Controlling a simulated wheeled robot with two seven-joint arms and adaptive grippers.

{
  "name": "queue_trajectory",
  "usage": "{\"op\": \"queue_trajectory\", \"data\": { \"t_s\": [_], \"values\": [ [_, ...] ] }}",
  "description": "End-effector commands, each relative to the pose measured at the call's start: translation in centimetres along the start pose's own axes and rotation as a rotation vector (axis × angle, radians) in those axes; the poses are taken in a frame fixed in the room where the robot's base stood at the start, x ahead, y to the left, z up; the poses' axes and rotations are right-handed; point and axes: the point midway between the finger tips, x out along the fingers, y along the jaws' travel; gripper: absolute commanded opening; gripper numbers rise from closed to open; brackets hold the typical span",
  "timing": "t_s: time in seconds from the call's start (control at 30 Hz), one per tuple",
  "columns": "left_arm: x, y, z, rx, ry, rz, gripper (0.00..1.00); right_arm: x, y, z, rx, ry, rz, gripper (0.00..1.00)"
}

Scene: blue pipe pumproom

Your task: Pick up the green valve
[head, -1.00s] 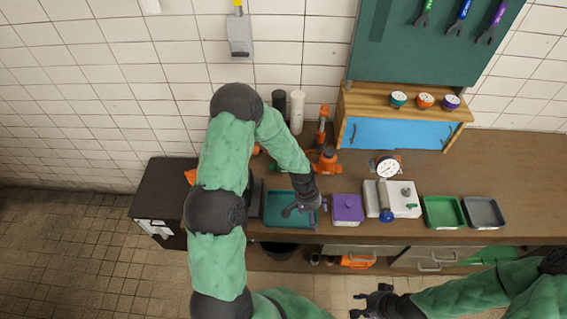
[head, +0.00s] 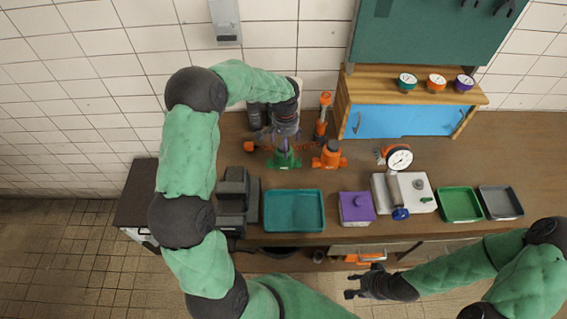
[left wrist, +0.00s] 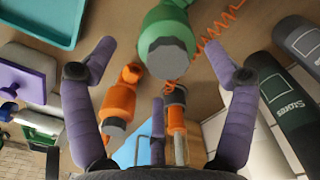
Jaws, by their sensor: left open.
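The green valve (head: 283,160) stands upright on the workbench, left of a similar orange valve (head: 329,156). In the left wrist view the green valve (left wrist: 166,25) shows its grey hexagonal top, ahead of and between the spread purple fingers. My left gripper (head: 281,138) is over the green valve, open, with nothing held; its arm hides part of the valve in the head view. I cannot tell whether the fingers touch it. My right gripper (head: 362,284) is open and empty in front of the bench.
A teal tray (head: 293,229) lies in front of the valves, with a purple box (head: 356,208) to its right. The orange valve (left wrist: 122,98) is close to one finger. Dark bottles (left wrist: 293,95) stand on the other side. Green (head: 460,220) and grey (head: 501,216) trays lie farther right.

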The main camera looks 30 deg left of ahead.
Motion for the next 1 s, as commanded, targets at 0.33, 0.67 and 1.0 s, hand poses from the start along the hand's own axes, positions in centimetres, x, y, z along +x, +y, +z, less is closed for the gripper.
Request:
{"op": "queue_trajectory", "data": {
  "t_s": [0.33, 0.67, 1.0],
  "values": [
    [2.5, -0.1, 0.0, 0.0, 0.0, 0.0, 0.85, 0.1, 0.0, 0.0, -0.001, 0.0, 0.0, 0.4],
    [6.7, -0.5, -0.3, 0.001, -0.001, 0.001, 0.85, 0.3, 0.1, 0.0, -0.001, 0.0, 0.0, 0.4],
    [7.2, -0.5, -0.3, 0.0, 0.001, 0.001, 0.68, 0.3, 0.1, 0.0, -0.001, 0.0, 0.0, 0.4]
  ]
}}
